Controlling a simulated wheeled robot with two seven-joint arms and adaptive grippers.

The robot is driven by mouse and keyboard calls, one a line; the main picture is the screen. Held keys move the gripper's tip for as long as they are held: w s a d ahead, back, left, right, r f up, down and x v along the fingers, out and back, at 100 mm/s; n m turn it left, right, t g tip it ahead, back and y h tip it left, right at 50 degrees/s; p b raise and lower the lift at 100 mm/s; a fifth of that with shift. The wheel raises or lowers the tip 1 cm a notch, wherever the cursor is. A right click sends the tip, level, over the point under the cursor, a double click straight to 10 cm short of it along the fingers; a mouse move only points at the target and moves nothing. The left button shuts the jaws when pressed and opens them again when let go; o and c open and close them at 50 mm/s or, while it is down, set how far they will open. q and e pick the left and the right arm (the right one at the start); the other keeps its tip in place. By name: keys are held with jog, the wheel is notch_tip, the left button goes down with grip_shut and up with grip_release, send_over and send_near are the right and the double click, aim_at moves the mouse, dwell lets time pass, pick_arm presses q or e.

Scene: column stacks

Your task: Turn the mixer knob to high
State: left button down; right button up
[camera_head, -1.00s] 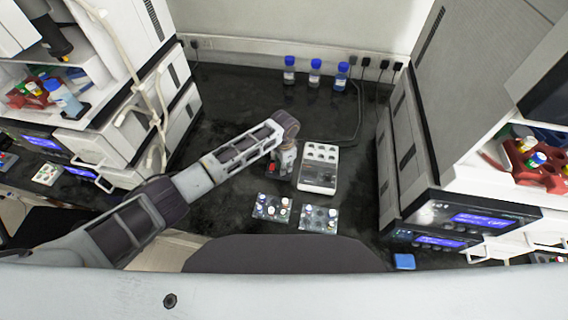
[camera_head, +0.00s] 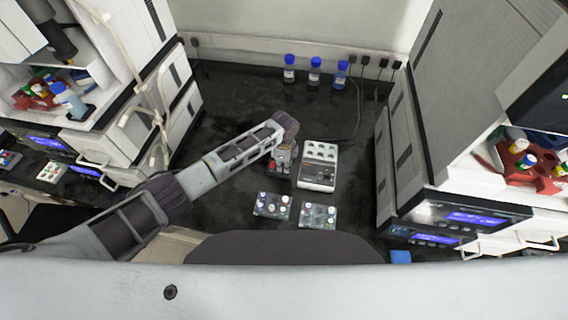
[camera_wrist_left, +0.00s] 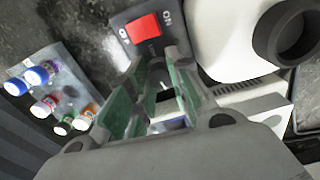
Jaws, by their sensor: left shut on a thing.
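The mixer (camera_wrist_left: 222,40) shows in the left wrist view as a white rounded body with a dark round cup at its upper right. Its dark front panel carries a red rocker switch (camera_wrist_left: 143,29) with an ON label. Below the switch, a small dark knob (camera_wrist_left: 165,96) sits between the fingers, mostly hidden by them. My left gripper (camera_wrist_left: 157,76) is shut on this knob, with green-padded fingers on both sides. The knob's setting cannot be read. In the head view, my left gripper (camera_head: 282,160) is at the mixer, beside the red switch, and hides most of it. My right gripper is not in view.
A white block device with round wells (camera_head: 319,165) stands close to the gripper's right. Two racks of small capped vials (camera_head: 272,205) (camera_head: 318,215) lie in front. Blue-capped bottles (camera_head: 314,72) stand at the back. Tall white instruments flank the dark bench.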

pick_arm(q)
jog(key=shift+d+r+m, duration=0.15)
jog(key=shift+m, duration=0.95)
jog(key=c, duration=1.5)
grip_release()
jog(key=shift+c, duration=0.2)
notch_tip(320, 180, up, 12)
jog(key=shift+s, duration=0.1)
